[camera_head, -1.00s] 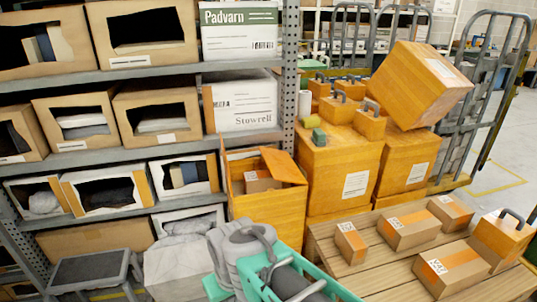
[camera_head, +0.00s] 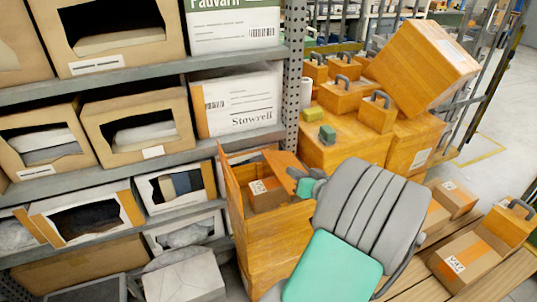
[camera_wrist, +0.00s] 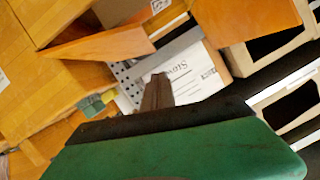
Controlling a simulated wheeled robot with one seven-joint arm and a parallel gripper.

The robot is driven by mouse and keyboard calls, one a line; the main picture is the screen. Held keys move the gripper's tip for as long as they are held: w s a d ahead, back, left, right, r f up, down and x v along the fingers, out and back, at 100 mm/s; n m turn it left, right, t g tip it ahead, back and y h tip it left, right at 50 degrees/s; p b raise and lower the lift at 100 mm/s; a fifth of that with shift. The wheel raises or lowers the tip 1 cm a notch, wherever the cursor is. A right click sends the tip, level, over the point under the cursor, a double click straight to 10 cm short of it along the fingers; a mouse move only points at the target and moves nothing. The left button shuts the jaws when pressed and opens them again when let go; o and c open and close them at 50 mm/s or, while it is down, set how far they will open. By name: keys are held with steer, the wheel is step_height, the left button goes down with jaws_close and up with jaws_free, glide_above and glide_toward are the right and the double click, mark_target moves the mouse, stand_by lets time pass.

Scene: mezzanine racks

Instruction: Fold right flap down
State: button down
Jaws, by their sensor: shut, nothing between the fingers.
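The open orange-brown box (camera_head: 268,240) stands at the shelf's right end with a small carton (camera_head: 268,196) inside. Its right flap (camera_head: 284,164) is raised and slanted; in the wrist view the flap (camera_wrist: 100,46) is a tilted orange panel. Its left flap (camera_head: 230,180) stands up. My gripper (camera_head: 306,187) is beside the right flap's lower outer end; I cannot tell whether they touch. In the wrist view my gripper's dark fingers (camera_wrist: 157,92) are together and empty, apart from the flap in the picture. My arm hides part of the box's right side.
A shelf rack (camera_head: 140,178) with open boxes stands left. Large wooden boxes (camera_head: 345,145) carrying smaller handled blocks (camera_head: 345,95) are behind the open box. A slatted table (camera_head: 500,278) with cartons (camera_head: 468,258) is at right.

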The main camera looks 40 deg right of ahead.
steer(key=shift+s+d+r+m+t+h, duration=0.15)
steer(key=shift+d+r, duration=0.05)
steer(key=shift+d, duration=0.2)
steer(key=shift+s+d+r+m+t+h, duration=0.15)
steer(key=shift+d, duration=0.2)
steer(key=shift+w, duration=0.3)
glide_above(279, 173)
steer(key=d, duration=0.1)
steer(key=shift+s+d+f, duration=0.1)
steer(key=shift+s+f, duration=0.15)
steer(key=shift+f, duration=0.75)
steer(key=f, duration=0.2)
steer(key=shift+w+a+f, duration=0.3)
steer(key=shift+w+f, duration=0.05)
steer(key=shift+a+f, duration=0.25)
steer(key=shift+f, duration=0.4)
